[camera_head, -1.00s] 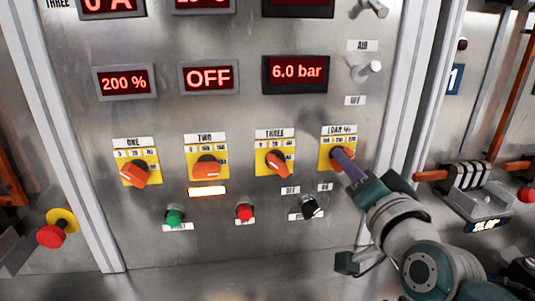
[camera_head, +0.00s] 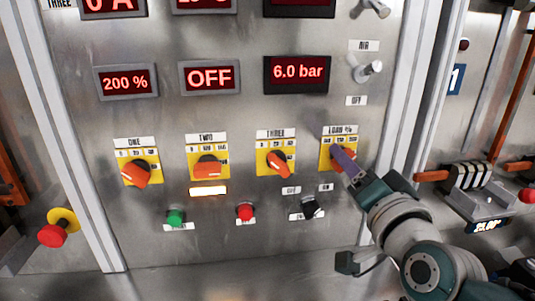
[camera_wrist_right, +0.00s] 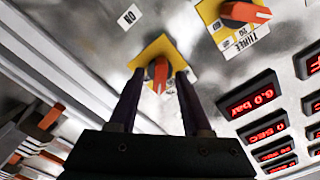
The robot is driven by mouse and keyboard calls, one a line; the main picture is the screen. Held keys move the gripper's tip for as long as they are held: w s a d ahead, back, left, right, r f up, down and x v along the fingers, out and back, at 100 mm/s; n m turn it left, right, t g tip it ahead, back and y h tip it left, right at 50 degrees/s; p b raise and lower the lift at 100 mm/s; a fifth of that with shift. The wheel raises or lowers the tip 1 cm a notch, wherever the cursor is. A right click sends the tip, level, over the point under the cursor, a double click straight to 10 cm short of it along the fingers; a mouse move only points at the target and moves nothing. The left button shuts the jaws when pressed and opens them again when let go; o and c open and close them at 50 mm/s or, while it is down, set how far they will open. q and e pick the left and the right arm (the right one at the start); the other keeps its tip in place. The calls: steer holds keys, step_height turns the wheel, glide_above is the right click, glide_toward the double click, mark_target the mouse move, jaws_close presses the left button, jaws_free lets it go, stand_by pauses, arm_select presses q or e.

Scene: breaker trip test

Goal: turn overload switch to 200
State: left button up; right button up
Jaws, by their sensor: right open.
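The overload switch, labelled LOAD %, is an orange knob on a yellow plate (camera_head: 327,150) at the right end of the switch row. My right gripper (camera_head: 345,160) is at this knob and partly covers it in the head view. In the right wrist view the orange knob (camera_wrist_right: 160,74) lies between the tips of my two purple fingers (camera_wrist_right: 157,82), which are apart. I cannot tell whether either finger touches it. A red display (camera_head: 126,81) at the upper left reads 200 %. My left gripper is not in view.
Three similar orange switches, ONE (camera_head: 135,174), TWO (camera_head: 208,168) and THREE (camera_head: 278,162), stand left of the overload switch. A green button (camera_head: 176,217), a red button (camera_head: 245,212) and a black knob (camera_head: 309,207) sit below. A red mushroom button (camera_head: 52,235) is at far left.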

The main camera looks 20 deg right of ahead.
steer(key=v, duration=1)
steer(key=shift+b, duration=0.3)
steer(key=shift+d, duration=0.1)
